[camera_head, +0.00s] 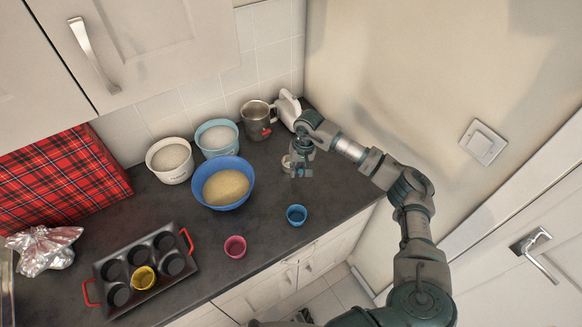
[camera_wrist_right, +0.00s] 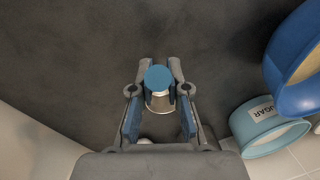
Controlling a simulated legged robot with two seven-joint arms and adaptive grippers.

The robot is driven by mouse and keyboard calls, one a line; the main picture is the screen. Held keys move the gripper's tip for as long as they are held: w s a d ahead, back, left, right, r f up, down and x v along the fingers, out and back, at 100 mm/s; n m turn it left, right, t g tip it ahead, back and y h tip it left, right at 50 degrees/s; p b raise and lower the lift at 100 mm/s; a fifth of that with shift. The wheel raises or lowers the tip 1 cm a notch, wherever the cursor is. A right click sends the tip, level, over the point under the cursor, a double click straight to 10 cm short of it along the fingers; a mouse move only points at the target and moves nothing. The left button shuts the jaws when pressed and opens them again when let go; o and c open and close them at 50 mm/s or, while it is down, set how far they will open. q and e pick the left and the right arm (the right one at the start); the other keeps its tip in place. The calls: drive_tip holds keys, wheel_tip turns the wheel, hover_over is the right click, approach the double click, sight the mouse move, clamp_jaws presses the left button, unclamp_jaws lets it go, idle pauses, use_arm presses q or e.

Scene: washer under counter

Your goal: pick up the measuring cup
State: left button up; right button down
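My right gripper (camera_head: 301,168) points down over the counter near its back right corner. In the wrist view, its two fingers (camera_wrist_right: 160,88) are apart. A small round object with a blue top and pale metallic side (camera_wrist_right: 158,78) shows between the fingertips; I cannot tell whether they touch it. In the head view, a pale bit of an object (camera_head: 287,162) shows beside the gripper, mostly hidden. I cannot tell whether this is the measuring cup. A steel cup with a handle (camera_head: 256,117) stands at the back wall. My left gripper is out of view.
A blue bowl (camera_head: 211,202), white tub (camera_head: 168,176) and light-blue sugar tub (camera_head: 217,152) stand left of the gripper. A white appliance (camera_head: 288,106) is behind. Small blue (camera_head: 297,215) and pink (camera_head: 235,247) cups and a muffin tin (camera_head: 187,283) are nearer the front. The wall is close at right.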

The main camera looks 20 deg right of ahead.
wheel_tip(320, 180, up, 10)
drive_tip(key=shift+r+b, duration=0.1)
drive_tip(key=shift+b, duration=0.55)
idle(0.6)
